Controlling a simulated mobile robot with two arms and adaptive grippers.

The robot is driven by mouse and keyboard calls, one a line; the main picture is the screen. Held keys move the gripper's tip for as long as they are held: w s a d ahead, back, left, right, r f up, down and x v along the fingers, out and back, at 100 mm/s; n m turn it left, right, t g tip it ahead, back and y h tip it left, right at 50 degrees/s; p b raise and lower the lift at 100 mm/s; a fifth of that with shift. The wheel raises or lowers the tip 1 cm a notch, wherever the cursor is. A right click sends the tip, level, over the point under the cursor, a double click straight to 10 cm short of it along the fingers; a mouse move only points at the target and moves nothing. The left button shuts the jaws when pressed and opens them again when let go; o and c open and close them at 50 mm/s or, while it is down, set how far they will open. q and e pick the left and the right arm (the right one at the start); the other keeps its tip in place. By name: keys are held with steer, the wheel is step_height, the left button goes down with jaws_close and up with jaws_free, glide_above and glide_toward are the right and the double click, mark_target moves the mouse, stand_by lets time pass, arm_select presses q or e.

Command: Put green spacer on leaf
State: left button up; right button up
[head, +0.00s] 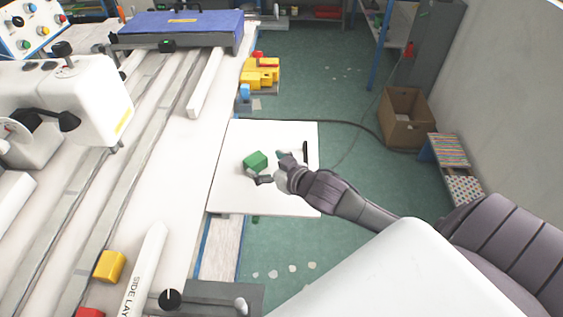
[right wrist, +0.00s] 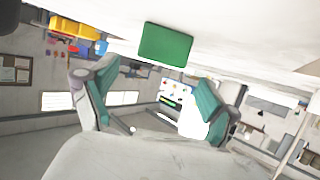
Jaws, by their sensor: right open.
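The green spacer (head: 255,159) is a small green block that appears to rest on the leaf (head: 290,197), a flat white panel beside the long table. My right gripper (head: 273,169) is just to the right of the spacer, low over the leaf. Its fingers are apart, with nothing held between them. In the right wrist view the spacer (right wrist: 165,47) lies beyond the spread fingers of the right gripper (right wrist: 152,97), against the white surface. My left gripper does not show.
Yellow blocks (head: 262,72) sit by the table's edge beyond the leaf. A white sewing machine head (head: 85,95) stands at left. A cardboard box (head: 405,118) is on the floor at right. A small black upright piece (head: 306,151) stands at the leaf's right side.

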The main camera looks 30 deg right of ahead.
steer(key=v, duration=0.8)
steer(key=shift+s, duration=0.3)
